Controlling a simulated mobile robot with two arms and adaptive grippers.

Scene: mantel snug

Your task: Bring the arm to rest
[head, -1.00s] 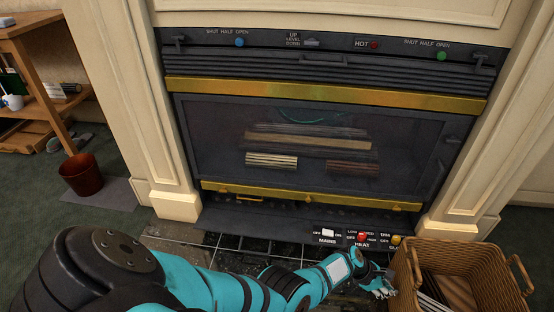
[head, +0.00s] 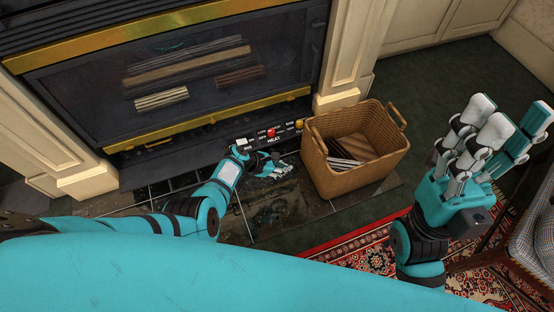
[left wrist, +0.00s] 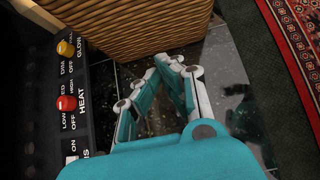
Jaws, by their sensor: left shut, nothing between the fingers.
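My left arm reaches across the lower part of the head view to the hearth. My left gripper (head: 277,168) is low over the dark hearth tiles, in front of the control panel and left of the wicker basket. In the left wrist view its fingers (left wrist: 168,64) come together at the tips, with nothing between them. The panel carries a white mains switch (head: 241,142), a red heat knob (head: 271,132) and a yellow glow knob (head: 299,124). The fingers are apart from these controls. My right gripper (head: 508,125) is raised at the right, fingers up, spread and empty.
The wicker basket (head: 330,178), holding logs or sticks, stands close to the left gripper's right. The fireplace (head: 180,85) rises behind the panel. A patterned red rug (head: 375,258) and a checked seat (head: 535,235) lie to the right. Dark green carpet (head: 440,90) is clear behind.

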